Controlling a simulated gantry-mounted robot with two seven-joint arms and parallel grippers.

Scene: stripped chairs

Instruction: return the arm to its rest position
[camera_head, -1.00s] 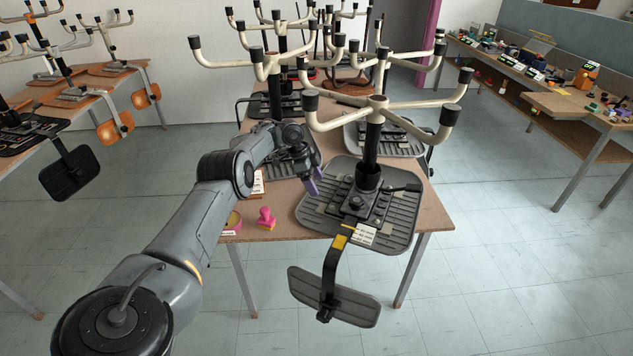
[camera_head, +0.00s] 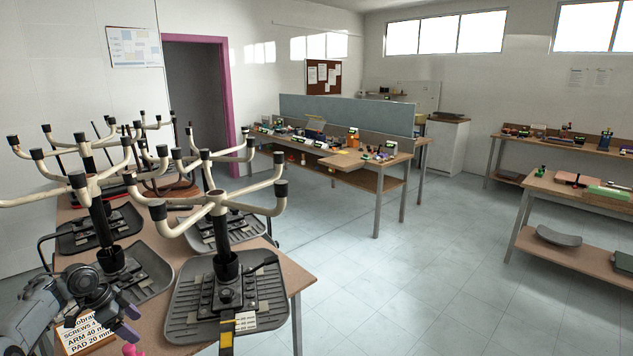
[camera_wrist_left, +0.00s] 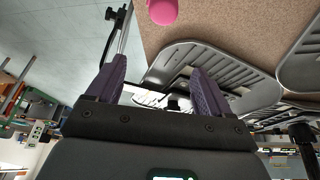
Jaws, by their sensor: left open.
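My left gripper (camera_head: 128,321) is at the lower left of the head view, over the front left part of the wooden table. Its two purple fingers are apart, and I see nothing held between them. They also show, spread and empty, in the left wrist view (camera_wrist_left: 157,66). In the head view the gripper is just right of a printed sign (camera_head: 84,336) and above a pink stamp (camera_head: 132,350), which is cut by the lower edge. The forearm of my left arm comes in from the lower left corner.
Upturned chair bases with grey seats (camera_head: 188,310) crowd the table (camera_head: 282,268), their legs sticking up close to my left gripper. Open floor (camera_head: 390,300) lies to the right. Beyond are a workbench (camera_head: 352,160) with a blue divider and a side table (camera_head: 545,186).

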